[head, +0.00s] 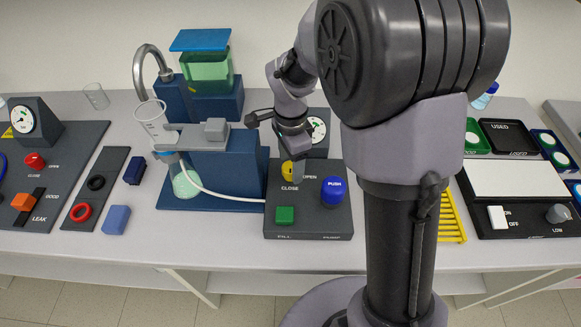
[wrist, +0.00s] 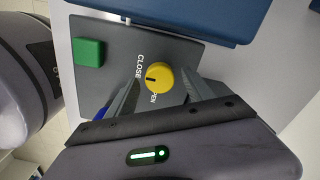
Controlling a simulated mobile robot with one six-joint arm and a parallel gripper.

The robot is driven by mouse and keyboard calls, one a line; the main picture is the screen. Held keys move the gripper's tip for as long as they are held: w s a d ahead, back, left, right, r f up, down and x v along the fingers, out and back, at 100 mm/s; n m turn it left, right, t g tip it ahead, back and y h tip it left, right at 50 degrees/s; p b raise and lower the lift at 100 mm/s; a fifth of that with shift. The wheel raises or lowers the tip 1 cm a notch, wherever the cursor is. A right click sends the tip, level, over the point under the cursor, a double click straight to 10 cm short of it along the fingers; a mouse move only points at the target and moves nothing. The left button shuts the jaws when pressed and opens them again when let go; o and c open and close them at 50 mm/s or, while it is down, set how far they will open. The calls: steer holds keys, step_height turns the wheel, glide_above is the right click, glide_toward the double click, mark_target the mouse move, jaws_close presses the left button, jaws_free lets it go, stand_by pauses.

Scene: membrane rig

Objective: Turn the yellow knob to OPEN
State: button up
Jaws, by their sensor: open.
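My gripper (wrist: 160,82) is open, with one finger on each side of the knob in the wrist view. I cannot tell whether the fingers touch it or how far above the panel they are.
A blue stand (head: 222,172) with a beaker and white tube is close on the left. My arm hides the area to the right.

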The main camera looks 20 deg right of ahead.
steer(key=shift+f, duration=0.3)
steer(key=shift+c, duration=0.4)
jaws_close()
